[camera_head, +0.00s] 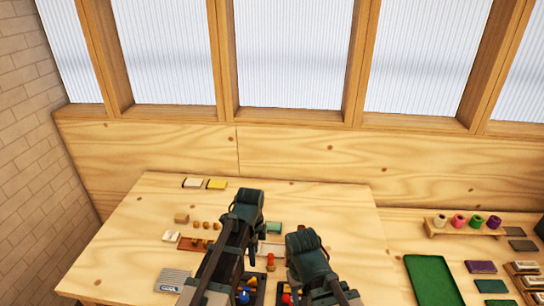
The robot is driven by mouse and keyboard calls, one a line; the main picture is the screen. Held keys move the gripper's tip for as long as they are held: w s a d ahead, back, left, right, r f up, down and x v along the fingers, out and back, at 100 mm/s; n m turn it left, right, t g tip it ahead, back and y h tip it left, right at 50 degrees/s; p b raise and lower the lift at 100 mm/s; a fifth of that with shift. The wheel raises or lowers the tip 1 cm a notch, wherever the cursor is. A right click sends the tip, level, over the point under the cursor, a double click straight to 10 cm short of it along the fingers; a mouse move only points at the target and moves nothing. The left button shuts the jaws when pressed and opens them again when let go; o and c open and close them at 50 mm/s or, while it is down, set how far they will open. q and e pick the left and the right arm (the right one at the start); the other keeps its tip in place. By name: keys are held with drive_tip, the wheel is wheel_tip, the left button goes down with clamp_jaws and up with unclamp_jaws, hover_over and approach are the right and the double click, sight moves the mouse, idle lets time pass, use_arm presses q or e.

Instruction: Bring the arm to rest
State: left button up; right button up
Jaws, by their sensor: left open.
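My left arm reaches in from the bottom centre, and its left gripper (247,204) is at the dark far end over the middle of the table. It is open, and I see nothing held in it. My right arm rises beside it, a little to the right, with its dark end, the right gripper (307,250), lower in the picture. The fingers of the right one cannot be made out. The arms hide part of the tabletop. White, pink, green and purple rolls (476,221) stand on a wooden rack (462,232) at the far right.
The wooden table (140,225) bears several small blocks and cards at left. Dark trays (262,288) with coloured pieces show between my arms. A green tray (433,280) lies at right, with dark and purple pads (481,267) beyond it. Bare wood lies right of my arms.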

use_arm(q)
drive_tip(key=s+d+f+n+b, duration=0.1)
drive_tip(key=s+f+n+b, duration=0.2)
drive_tip(key=s+n, duration=0.4)
drive_tip(key=s+d+f+n+y+b, duration=0.1)
drive_tip(key=s+d+f+n+b, duration=0.1)
drive_tip(key=s+f+n+b, duration=0.2)
drive_tip(key=s+n, duration=0.3)
drive_tip(key=shift+d+n, duration=0.3)
use_arm(e)
wheel_tip(320, 180, down, 7)
drive_tip(key=shift+f, duration=0.15)
